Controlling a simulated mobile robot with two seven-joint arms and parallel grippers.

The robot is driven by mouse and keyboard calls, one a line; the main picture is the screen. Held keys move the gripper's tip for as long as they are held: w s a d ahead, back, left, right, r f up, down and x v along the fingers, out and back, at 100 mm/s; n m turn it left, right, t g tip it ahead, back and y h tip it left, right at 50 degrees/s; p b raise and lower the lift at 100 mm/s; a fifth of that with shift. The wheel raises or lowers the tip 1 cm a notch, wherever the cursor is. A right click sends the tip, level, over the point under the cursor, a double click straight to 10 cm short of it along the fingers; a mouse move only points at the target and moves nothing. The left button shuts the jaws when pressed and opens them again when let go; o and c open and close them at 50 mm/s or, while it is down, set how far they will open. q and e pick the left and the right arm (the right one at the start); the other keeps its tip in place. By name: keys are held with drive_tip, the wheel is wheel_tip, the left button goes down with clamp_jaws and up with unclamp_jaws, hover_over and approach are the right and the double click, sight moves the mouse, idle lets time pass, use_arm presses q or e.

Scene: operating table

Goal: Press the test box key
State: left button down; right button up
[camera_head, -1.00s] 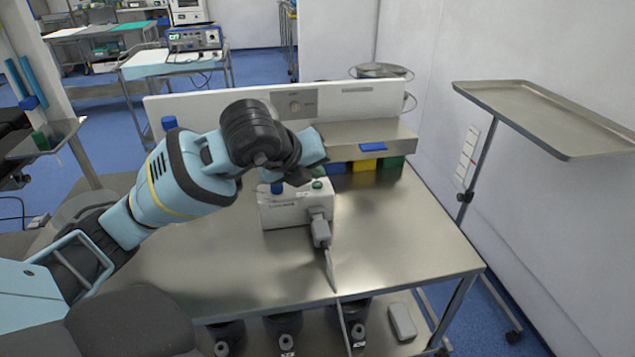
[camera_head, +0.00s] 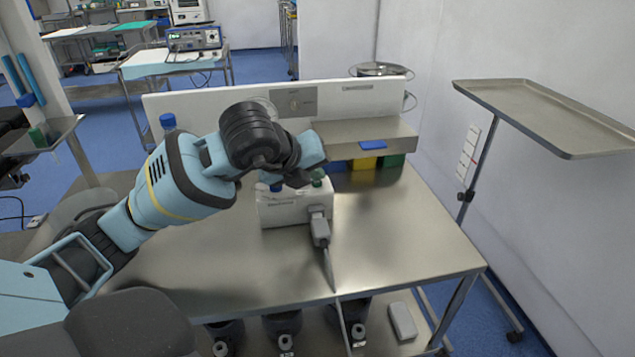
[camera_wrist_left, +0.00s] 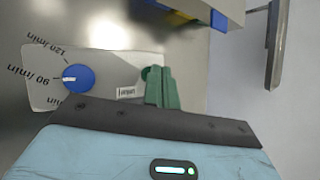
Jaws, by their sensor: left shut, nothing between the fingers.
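The white test box (camera_head: 285,212) stands on the metal table, with a grey plug and cable at its front. In the left wrist view its top shows a blue knob (camera_wrist_left: 78,77) with rate marks and a small label. A round green key (camera_wrist_left: 148,72) sits to the right of the knob, partly hidden behind my fingers. My left gripper (camera_head: 305,178) comes in from the left over the top of the box. Its green fingers (camera_wrist_left: 164,90) are shut with nothing between them, right at the key. I cannot tell whether they touch it. My right gripper is not in view.
A raised metal shelf (camera_head: 350,140) stands behind the box, with blue, yellow and green bins (camera_head: 365,163) under it. A tray stand (camera_head: 540,112) is at the right. The table's front and right (camera_head: 400,240) are clear.

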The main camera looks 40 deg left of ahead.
use_arm(q)
drive_tip(key=shift+f, duration=0.1)
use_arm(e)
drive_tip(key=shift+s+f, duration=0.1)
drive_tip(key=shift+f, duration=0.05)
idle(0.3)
use_arm(q)
drive_tip(key=shift+r+p, duration=0.3)
drive_tip(key=shift+r, duration=0.3)
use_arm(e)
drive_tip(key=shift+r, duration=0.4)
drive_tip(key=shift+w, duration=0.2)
use_arm(q)
wheel_tip(320, 180, up, 6)
drive_tip(key=p, duration=0.4)
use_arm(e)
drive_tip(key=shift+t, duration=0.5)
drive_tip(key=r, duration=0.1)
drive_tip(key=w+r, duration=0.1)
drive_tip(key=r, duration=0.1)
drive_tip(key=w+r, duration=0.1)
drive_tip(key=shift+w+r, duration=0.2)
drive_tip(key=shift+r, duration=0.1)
